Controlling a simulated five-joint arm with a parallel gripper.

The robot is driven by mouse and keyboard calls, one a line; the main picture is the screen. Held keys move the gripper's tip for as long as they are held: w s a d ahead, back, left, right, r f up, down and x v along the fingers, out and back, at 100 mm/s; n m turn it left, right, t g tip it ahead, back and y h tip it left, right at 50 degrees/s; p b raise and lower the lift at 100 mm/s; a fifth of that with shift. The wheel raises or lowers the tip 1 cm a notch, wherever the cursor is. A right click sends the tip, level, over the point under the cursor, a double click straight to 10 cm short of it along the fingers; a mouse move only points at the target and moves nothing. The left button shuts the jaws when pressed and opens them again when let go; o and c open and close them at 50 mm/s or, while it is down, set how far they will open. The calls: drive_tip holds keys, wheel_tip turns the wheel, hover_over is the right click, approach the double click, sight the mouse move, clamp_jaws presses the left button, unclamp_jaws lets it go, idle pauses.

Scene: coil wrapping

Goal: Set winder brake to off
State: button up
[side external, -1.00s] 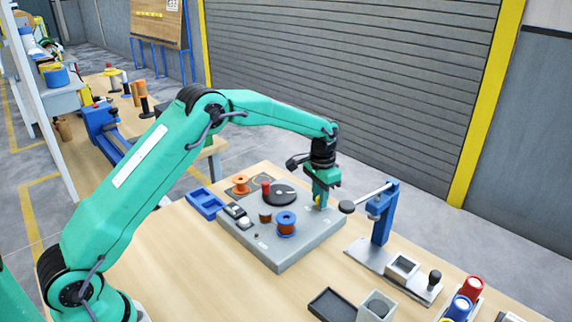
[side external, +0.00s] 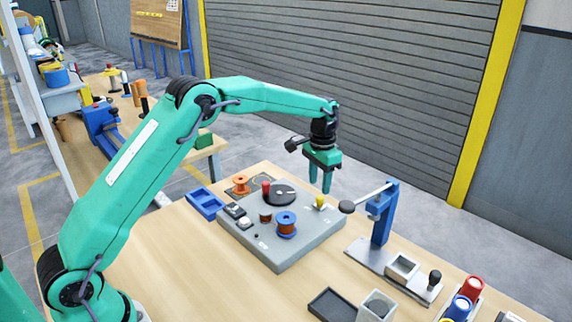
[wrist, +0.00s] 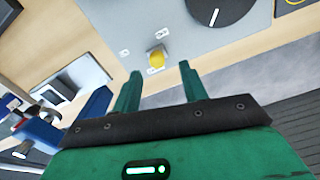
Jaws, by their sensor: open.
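The winder is a grey base box (side external: 283,245) on the table with a black round turntable (side external: 280,194) and a red knob (side external: 266,188) on top. The brake looks to be the yellow-tipped lever (side external: 320,202) at the box's right corner; in the wrist view its yellow knob (wrist: 156,60) stands between two small labels, too small to read. My gripper (side external: 323,190) is open and empty, above and behind the yellow knob, not touching it. In the wrist view its two green fingers (wrist: 158,82) point toward the box edge, with the knob just beyond them.
A blue lever press (side external: 383,215) stands close to the right of the box, its arm reaching toward the box corner. A copper-wound blue spool (side external: 286,224) sits on the box. A blue tray (side external: 206,203) lies to the left. A dark tray (side external: 333,304) lies in front.

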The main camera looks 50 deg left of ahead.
sight(317, 196)
drive_tip(key=shift+r, duration=1.35)
drive_tip(key=shift+s+r, duration=0.2)
drive_tip(key=shift+r, duration=0.2)
drive_tip(key=s+r+n+t, duration=0.1)
drive_tip(key=s+r+t, duration=0.2)
drive_tip(key=s+r, duration=1.25)
drive_tip(key=s+f+t, duration=0.1)
drive_tip(key=s+f, duration=0.1)
drive_tip(key=s, duration=0.8)
drive_tip(key=s+f+n+t, duration=0.1)
drive_tip(key=s+f, duration=0.1)
drive_tip(key=s, duration=0.8)
drive_tip(key=shift+s+a+f+n+t, duration=0.3)
drive_tip(key=shift+s+a+f, duration=0.05)
drive_tip(key=shift+a+f, duration=0.05)
